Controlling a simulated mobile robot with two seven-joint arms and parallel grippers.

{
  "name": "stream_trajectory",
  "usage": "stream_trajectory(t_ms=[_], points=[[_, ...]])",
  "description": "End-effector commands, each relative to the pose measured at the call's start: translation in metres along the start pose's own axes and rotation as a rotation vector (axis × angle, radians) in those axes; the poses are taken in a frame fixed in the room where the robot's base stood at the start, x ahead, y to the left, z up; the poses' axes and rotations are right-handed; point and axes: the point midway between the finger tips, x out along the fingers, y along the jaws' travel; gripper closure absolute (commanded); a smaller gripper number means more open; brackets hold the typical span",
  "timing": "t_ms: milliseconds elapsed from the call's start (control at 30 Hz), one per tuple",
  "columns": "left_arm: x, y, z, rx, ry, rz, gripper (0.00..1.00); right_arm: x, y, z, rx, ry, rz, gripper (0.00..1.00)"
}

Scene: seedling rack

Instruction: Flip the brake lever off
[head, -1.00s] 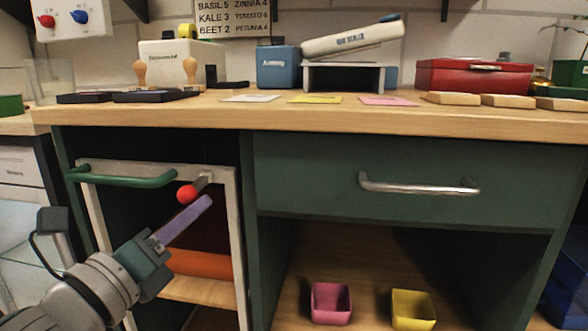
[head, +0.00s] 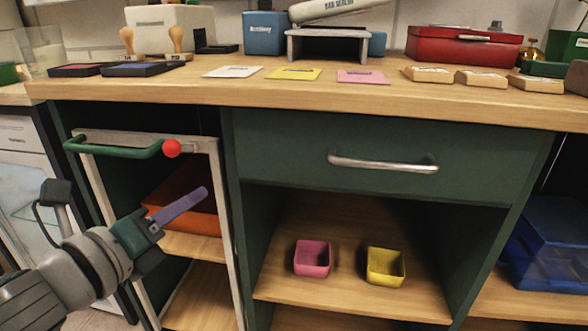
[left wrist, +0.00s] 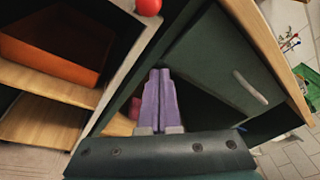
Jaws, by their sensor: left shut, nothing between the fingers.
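The brake lever's red ball knob (head: 171,148) stands at the top bar of a pale metal frame, level with the right end of a green handle (head: 115,150). Its shaft is hard to make out. The knob also shows at the top edge of the left wrist view (left wrist: 148,6). My left gripper (head: 204,191) is shut and empty, its purple fingers pointing up and right, below and to the right of the knob and apart from it. The fingertips also show in the left wrist view (left wrist: 160,72). My right gripper is not in view.
An orange-red box (head: 185,205) sits on a shelf behind the frame. A green drawer (head: 290,150) with a metal handle is to the right. Pink (head: 312,258) and yellow (head: 386,267) bins stand on the shelf below. The wooden counter (head: 300,92) overhangs above.

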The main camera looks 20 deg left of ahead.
Motion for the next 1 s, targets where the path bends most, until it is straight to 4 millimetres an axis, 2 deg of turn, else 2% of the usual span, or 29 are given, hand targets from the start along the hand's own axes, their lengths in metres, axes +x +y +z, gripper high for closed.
stream_trajectory(t_ms=[33,100,333,500,1000], points=[[-0.014,-0.003,0.005,0.000,0.001,0.003,1.00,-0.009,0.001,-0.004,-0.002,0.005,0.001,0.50],[-0.029,-0.004,0.007,0.000,0.000,0.004,1.00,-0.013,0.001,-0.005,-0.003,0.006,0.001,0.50],[-0.062,-0.007,0.009,0.000,-0.001,0.001,1.00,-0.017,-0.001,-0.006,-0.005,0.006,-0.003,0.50],[-0.070,-0.007,0.010,0.001,-0.002,0.001,1.00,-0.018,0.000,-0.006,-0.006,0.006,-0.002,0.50],[-0.070,-0.008,0.011,-0.001,-0.003,0.001,1.00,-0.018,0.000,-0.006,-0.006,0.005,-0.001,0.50]])
